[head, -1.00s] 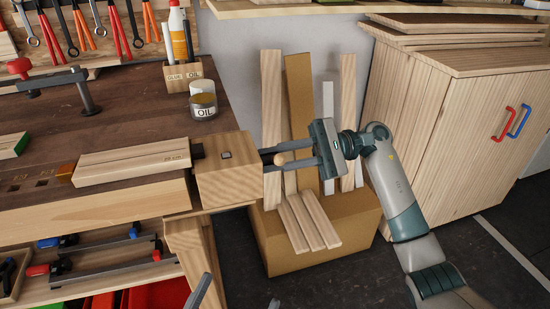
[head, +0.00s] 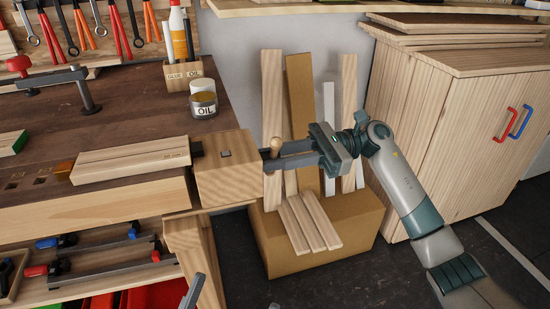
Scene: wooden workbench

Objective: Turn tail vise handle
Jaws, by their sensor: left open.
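The tail vise (head: 226,177) is a wooden block at the right end of the workbench (head: 130,120). Its wooden handle's round knob (head: 275,143) shows at the vise's right side, just above my fingers. The rest of the handle is mostly hidden.
A wooden cabinet (head: 450,140) stands to the right.

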